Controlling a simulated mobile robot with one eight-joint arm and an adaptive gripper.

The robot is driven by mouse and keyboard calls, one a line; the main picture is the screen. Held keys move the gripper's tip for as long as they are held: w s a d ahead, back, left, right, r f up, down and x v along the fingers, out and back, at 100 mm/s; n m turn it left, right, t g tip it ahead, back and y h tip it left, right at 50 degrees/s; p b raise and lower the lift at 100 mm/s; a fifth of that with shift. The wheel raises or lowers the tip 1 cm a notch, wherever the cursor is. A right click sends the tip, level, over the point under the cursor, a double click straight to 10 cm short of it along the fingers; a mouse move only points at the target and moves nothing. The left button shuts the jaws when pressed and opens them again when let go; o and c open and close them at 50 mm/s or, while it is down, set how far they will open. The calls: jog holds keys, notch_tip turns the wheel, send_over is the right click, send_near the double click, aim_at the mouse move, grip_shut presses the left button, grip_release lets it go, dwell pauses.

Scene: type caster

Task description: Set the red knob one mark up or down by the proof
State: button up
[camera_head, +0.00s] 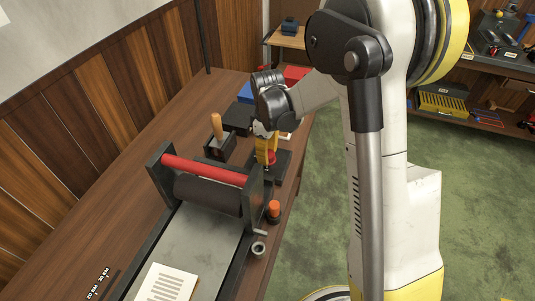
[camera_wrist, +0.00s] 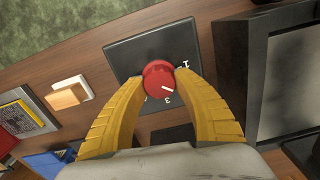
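The red knob (camera_wrist: 158,78) sits on a dark square plate (camera_wrist: 125,52) marked with white numerals. Its white pointer line is near the 3; a 1 shows at the right, and other marks are partly hidden by my fingers. My gripper (camera_wrist: 160,76) has its yellow fingers on both sides of the knob, apparently touching it. In the head view the knob (camera_head: 271,157) shows by the fingertips of my gripper (camera_head: 266,158), beside the roller press. A sheet with dark printed lines (camera_head: 168,284), likely the proof, lies on the grey press bed (camera_head: 195,245).
The press has a dark roller with a red bar (camera_head: 205,169) between dark side plates. An orange-topped object (camera_head: 274,210) and a small metal cup (camera_head: 258,248) stand by its right side. A wooden-handled tool (camera_head: 216,126) stands behind. Green floor lies right of the bench.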

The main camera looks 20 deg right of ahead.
jog(key=shift+c, duration=0.6)
jog(key=shift+m, duration=0.3)
jog(key=m, duration=0.9)
jog(key=shift+d, duration=0.1)
jog(key=o, duration=1.2)
